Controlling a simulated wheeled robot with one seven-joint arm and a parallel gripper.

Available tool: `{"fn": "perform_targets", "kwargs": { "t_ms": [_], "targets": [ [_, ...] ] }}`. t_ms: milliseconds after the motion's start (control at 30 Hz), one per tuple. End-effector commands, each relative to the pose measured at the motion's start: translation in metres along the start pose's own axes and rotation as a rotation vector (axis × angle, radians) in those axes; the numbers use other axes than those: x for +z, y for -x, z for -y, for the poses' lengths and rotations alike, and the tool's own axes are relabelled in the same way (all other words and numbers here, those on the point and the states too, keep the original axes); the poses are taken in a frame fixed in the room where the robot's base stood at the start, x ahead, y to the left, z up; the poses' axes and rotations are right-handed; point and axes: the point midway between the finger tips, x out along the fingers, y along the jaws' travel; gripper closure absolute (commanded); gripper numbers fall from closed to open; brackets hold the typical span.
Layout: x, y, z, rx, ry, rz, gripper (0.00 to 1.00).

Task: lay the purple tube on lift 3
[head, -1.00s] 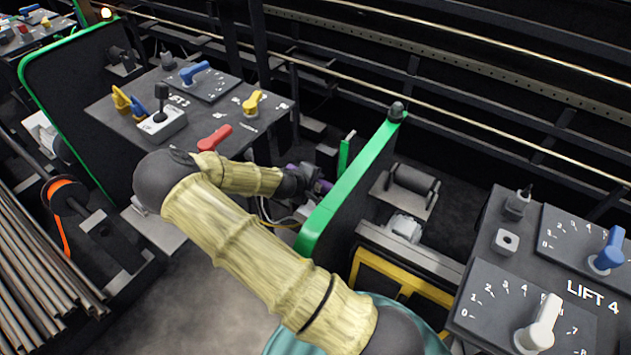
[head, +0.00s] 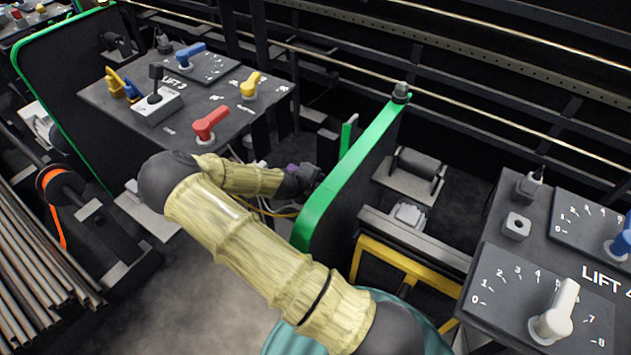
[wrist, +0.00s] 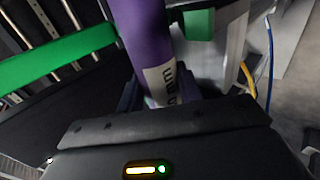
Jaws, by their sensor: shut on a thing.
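The purple tube (wrist: 146,42) with a white printed label runs up from my gripper in the wrist view. My gripper (wrist: 158,100) is shut on it near the label. In the head view my gripper (head: 308,176) is small and dark, between the lift 3 console (head: 222,92) and a green-edged plate. Only a bit of purple (head: 292,168) shows there, and most of the tube is hidden. The lift 3 console carries blue, yellow and red levers and a joystick. I cannot tell whether the tube touches any support.
The green-edged plate (head: 352,170) stands close right of my gripper, and its green edge (wrist: 55,52) crosses the wrist view's left. A roller (head: 418,166) and yellow frame (head: 405,262) lie beyond it. Lift 4's console (head: 528,300) is at right, steel pipes (head: 35,255) at left.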

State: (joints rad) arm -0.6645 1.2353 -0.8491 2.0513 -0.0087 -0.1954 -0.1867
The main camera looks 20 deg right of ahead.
Motion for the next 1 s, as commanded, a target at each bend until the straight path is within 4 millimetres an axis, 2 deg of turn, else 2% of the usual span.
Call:
{"fn": "perform_targets", "kwargs": {
  "t_ms": [500,533,633,1000],
  "targets": [
    [0.0000,-0.0064,0.0063,0.001,0.000,0.000,0.92],
    [0.0000,-0.0064,0.0063,0.001,0.000,0.000,0.59],
    [0.0000,-0.0063,0.0062,0.001,0.000,0.000,0.39],
    [-0.0004,-0.0041,0.0044,0.004,-0.002,-0.002,0.39]
  ]
}}
